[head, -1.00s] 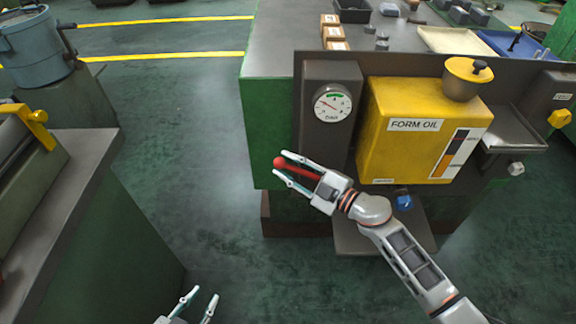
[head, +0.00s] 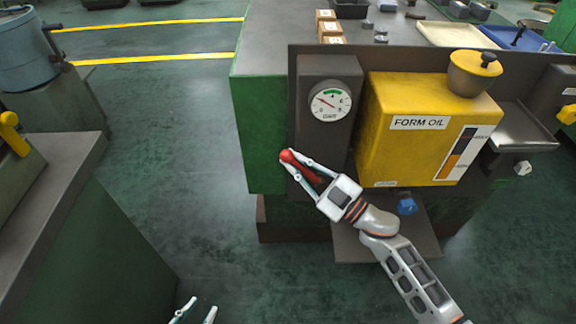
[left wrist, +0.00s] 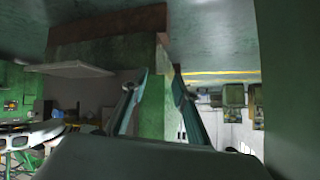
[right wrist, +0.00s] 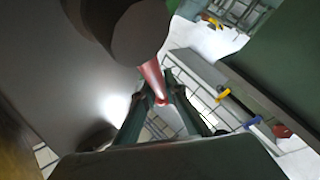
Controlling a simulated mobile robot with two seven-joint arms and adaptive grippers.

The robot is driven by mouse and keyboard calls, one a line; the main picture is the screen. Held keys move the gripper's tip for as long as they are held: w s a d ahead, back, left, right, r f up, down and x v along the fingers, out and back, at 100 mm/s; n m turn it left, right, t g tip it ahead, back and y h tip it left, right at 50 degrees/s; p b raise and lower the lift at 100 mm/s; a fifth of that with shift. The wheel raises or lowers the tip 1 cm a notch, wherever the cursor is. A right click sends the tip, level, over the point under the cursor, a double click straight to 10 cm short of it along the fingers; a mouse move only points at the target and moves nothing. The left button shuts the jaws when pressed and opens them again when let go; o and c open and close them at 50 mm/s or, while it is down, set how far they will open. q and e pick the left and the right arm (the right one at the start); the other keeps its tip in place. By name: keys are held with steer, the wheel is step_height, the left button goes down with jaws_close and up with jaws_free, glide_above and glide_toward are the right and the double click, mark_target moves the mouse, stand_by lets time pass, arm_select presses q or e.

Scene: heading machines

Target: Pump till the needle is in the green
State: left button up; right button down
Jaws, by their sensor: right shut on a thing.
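The round white pressure gauge (head: 330,104) is on a dark box left of the yellow oil tank. Its red needle points to the upper left, outside the green band at the top of the dial. The red pump handle (head: 287,156), with a ball end, sticks out below the gauge. My right gripper (head: 294,166) is shut on the handle. In the right wrist view the red handle (right wrist: 152,75) runs from a dark round part down between the fingers. My left gripper (head: 198,308) is open and empty at the bottom edge, and its spread fingers show in the left wrist view (left wrist: 160,90).
The yellow FORM OIL tank (head: 410,150) and a blue knob (head: 407,206) are close to my right arm. A grey-topped green machine (head: 90,240) stands at the left. The floor (head: 180,150) between the machines is clear.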

arm_select(q)
steer(key=shift+w+r, duration=0.2)
steer(key=shift+r, duration=0.05)
steer(key=shift+f, duration=0.1)
jaws_close()
steer(key=w+d+r+n+t+h, duration=0.1)
steer(key=w+d+r+n+h, duration=0.4)
steer(key=w+d+n, duration=0.3)
steer(key=w+r+n+t+h, duration=0.45)
steer(key=w+r+n, duration=0.6)
steer(key=r, duration=0.35)
steer(key=w+d+r, duration=0.2)
steer(key=w+d, duration=0.5)
steer(key=d, duration=0.2)
steer(key=shift+w+d+r+y, duration=0.15)
steer(key=shift+w+d+y, duration=0.15)
steer(key=shift+d+y, duration=0.05)
